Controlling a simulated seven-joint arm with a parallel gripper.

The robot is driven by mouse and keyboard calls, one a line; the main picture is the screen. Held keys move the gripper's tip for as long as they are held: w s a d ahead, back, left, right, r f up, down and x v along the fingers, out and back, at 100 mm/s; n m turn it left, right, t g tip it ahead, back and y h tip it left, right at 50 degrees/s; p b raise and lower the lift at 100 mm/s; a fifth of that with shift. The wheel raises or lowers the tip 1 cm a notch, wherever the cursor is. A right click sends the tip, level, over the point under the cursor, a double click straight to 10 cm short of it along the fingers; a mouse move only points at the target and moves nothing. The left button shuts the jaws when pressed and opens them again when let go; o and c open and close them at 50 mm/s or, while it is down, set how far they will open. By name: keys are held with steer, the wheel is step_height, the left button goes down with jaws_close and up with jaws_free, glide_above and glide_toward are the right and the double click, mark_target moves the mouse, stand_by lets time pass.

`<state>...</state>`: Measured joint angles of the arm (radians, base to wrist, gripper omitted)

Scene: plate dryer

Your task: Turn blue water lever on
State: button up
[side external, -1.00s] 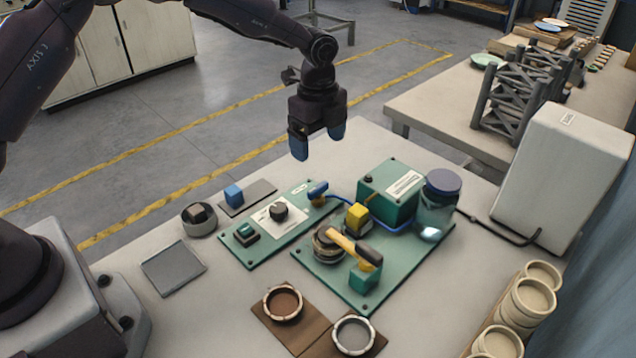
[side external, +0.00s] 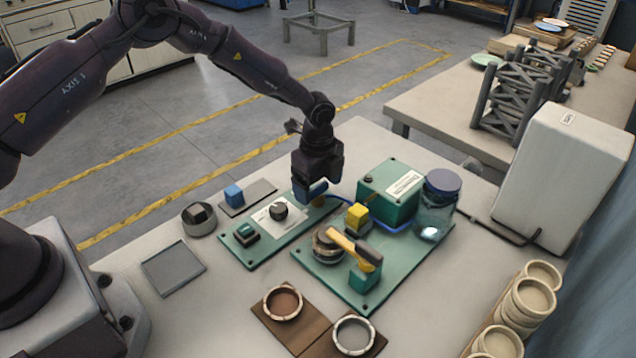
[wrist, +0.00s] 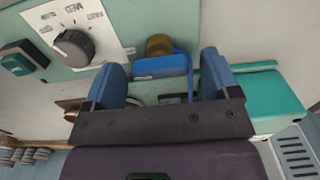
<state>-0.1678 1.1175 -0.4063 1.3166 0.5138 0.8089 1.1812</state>
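The blue water lever (wrist: 163,66) with its brass valve (wrist: 159,45) shows in the wrist view, on the green panel near its label. In the side view the blue lever (side external: 318,187) sits at the far end of the left green panel (side external: 245,257), partly hidden by my gripper. My gripper (wrist: 162,78) is open, with one blue fingertip on each side of the lever and a gap visible on both sides. In the side view my gripper (side external: 310,192) is low over the panel at the lever. Whether a finger touches the lever cannot be told.
The same panel carries a dark knob (side external: 279,211) and a green switch (side external: 245,234). To the right stand a green box (side external: 385,205), a jar (side external: 437,212), a yellow block (side external: 357,214) and a yellow-handled lever (side external: 345,243). Two rings lie at the front.

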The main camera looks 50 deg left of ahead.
steer(key=c, duration=0.7)
steer(key=shift+c, duration=0.2)
steer(key=shift+n, duration=0.4)
steer(key=n, duration=0.3)
steer(key=shift+n, duration=0.4)
steer(key=n, duration=1.3)
steer(key=shift+n, duration=0.3)
steer(key=o, duration=0.9)
